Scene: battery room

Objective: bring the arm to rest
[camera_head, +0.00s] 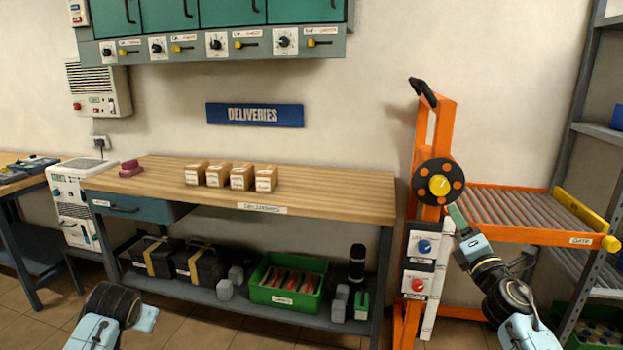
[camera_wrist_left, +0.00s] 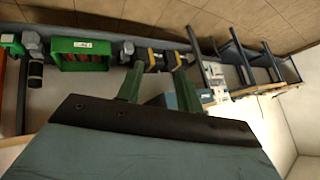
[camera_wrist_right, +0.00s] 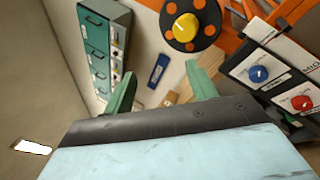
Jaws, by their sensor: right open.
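My right gripper (camera_head: 456,214) is in front of the orange post, just below and to the right of a black disc with orange spots and a yellow knob (camera_head: 438,185). In the right wrist view the fingers of my right gripper (camera_wrist_right: 160,88) are spread with nothing between them, and the yellow knob (camera_wrist_right: 184,27) shows beyond them; contact is not visible. My left arm (camera_head: 112,306) is low at the left front, and its fingers are not clear there. In the left wrist view the fingers of my left gripper (camera_wrist_left: 158,88) are apart and empty.
A wooden bench (camera_head: 330,195) carries several small boxes (camera_head: 241,177) and a pink object (camera_head: 130,168). Its lower shelf holds a green crate (camera_head: 287,295) and black cases (camera_head: 155,257). An orange roller rack (camera_head: 500,236) stands at right. Floor shows at left front.

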